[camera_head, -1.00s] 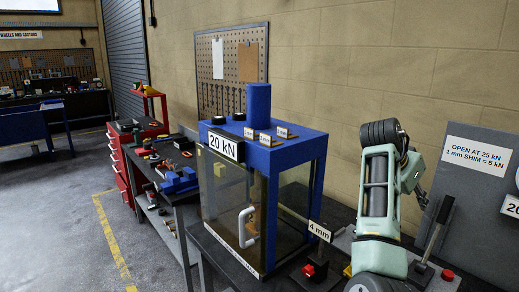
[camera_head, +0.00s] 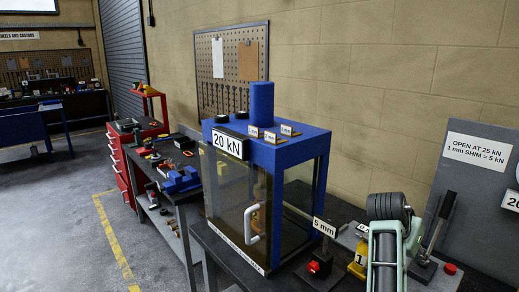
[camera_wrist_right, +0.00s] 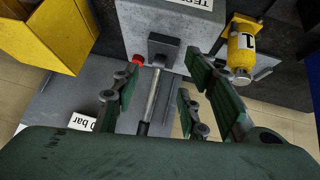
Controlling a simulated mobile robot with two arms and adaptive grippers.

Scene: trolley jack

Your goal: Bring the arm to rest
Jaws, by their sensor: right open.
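My right arm (camera_head: 385,245), pale green with a dark rounded joint, stands at the lower right of the head view, in front of the bench's right end. Its gripper cannot be made out there. In the right wrist view my right gripper (camera_wrist_right: 165,82) has its green-padded fingers spread apart, with nothing held. A silver rod (camera_wrist_right: 153,92) with a dark lower end shows between the fingers in the picture; contact cannot be told. My left gripper is not in view.
A blue press cabinet (camera_head: 265,150) marked 20 kN stands on the bench. A black-handled lever (camera_head: 438,222) and red button (camera_head: 449,269) are right of my arm. The wrist view shows a yellow cylinder (camera_wrist_right: 241,50) marked 1 and a yellow box (camera_wrist_right: 45,35).

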